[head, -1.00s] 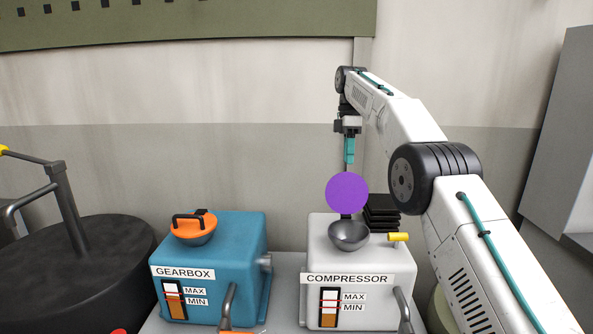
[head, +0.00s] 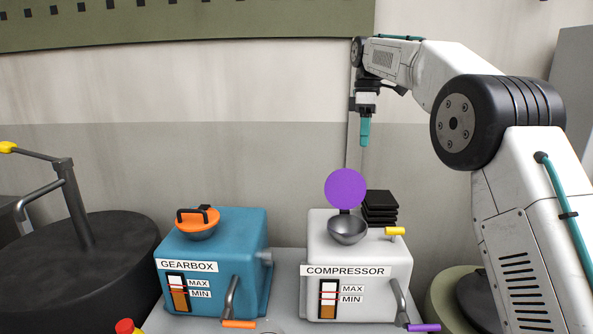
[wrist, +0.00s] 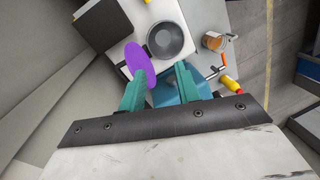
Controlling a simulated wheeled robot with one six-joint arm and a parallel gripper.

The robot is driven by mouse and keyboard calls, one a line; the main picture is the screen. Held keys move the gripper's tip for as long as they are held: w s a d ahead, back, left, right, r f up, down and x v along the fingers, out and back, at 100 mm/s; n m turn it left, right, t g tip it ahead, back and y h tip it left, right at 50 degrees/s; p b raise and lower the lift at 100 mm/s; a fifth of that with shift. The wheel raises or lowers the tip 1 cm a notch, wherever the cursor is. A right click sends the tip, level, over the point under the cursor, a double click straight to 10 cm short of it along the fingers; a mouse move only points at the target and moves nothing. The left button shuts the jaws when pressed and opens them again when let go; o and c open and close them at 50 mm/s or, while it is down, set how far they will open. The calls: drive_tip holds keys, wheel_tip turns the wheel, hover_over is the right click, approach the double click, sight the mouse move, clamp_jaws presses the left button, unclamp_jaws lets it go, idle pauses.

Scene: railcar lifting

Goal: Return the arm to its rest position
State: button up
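My gripper (head: 365,132) hangs pointing down in the head view, above and behind the compressor. In the wrist view its two teal fingers (wrist: 160,86) are spread apart with nothing held between them. The white compressor (head: 355,250) has an open grey funnel on top, with a round purple lid (head: 346,187) standing up behind it. In the wrist view the purple lid (wrist: 139,65) shows beyond the left finger. The fingers are clear of it in the head view. The blue gearbox (head: 240,240) stands to the left with its orange cap (head: 197,222) on.
A black stack (head: 380,208) stands behind the compressor. A dark drum (head: 75,265) with a pump handle is at the left. A cup with brown contents (wrist: 214,41) shows in the wrist view. Drain pipes with orange and purple handles stick out in front.

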drive_tip(key=s+d+r+m+t, duration=0.1)
drive_tip(key=s+d+m, duration=0.1)
drive_tip(key=s, duration=0.6)
drive_tip(key=s+d+r+m, duration=0.2)
drive_tip(key=s+m, duration=0.1)
drive_tip(key=s, duration=0.5)
drive_tip(key=s+d+r+m+t, duration=0.1)
drive_tip(key=s+d+m, duration=0.1)
drive_tip(key=s, duration=0.6)
drive_tip(key=s+d+f+m, duration=0.1)
drive_tip(key=s+f+m, duration=0.2)
drive_tip(key=s+f, duration=0.5)
drive_tip(key=s+d+f+m+t, duration=0.1)
drive_tip(key=s+f+m, duration=0.3)
drive_tip(key=s+f, duration=0.5)
drive_tip(key=s, duration=0.8)
drive_tip(key=shift+d, duration=0.4)
